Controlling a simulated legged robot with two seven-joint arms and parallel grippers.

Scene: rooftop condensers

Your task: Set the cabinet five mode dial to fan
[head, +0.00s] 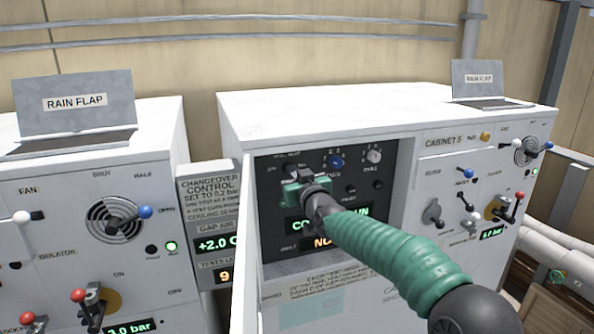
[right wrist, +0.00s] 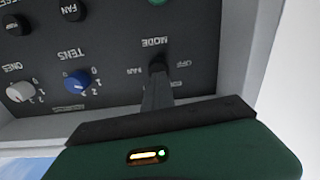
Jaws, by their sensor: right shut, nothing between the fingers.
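Cabinet five (head: 480,137) stands at the right in the head view, with a dark recessed control panel (head: 378,205). My right gripper (head: 291,178) is in front of the panel's upper left and hides the mode dial there. In the right wrist view, which shows the panel upside down, the black mode dial (right wrist: 158,64) sits under the word MODE, between FAN and OFF labels. My right gripper's fingers (right wrist: 157,88) are shut and empty, with their tips at the dial. I cannot tell whether they touch it, nor where the dial points. My left gripper is out of view.
A blue tens knob (right wrist: 77,82) and a white ones knob (right wrist: 19,91) are beside the mode dial. The panel's light side wall (right wrist: 233,45) is close to the gripper. Levers with red tips (head: 515,196) stick out at the right. Another cabinet (head: 60,205) stands at the left.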

